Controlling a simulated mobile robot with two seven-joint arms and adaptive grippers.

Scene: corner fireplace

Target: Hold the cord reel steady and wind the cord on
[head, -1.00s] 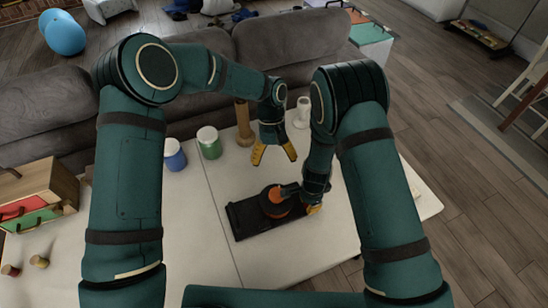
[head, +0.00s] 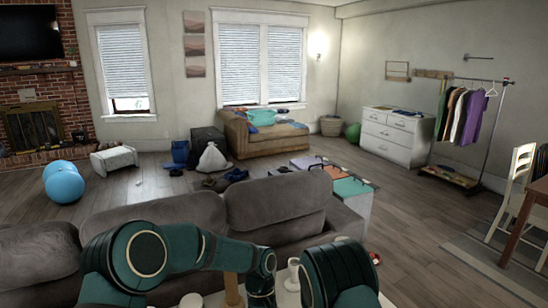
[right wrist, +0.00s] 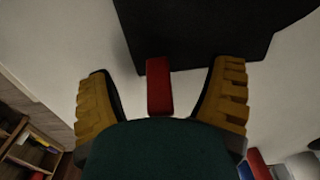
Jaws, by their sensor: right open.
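In the right wrist view my right gripper (right wrist: 163,68) is open, with its two yellow fingers spread. A short red bar (right wrist: 159,86) stands between the fingers, with a gap on both sides; it may be the reel's crank handle. A dark flat piece (right wrist: 200,32), probably the cord reel's base, lies past the fingertips on a pale surface. The orange drum and the cord do not show in either current view.
In the head view the grey sofa (head: 275,205) stands behind the table. A brown cylinder (head: 232,289) and a white bottle (head: 293,272) stand by my left arm. A white lidded jar (head: 191,301) is cut off at the bottom edge. Open floor lies to the right.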

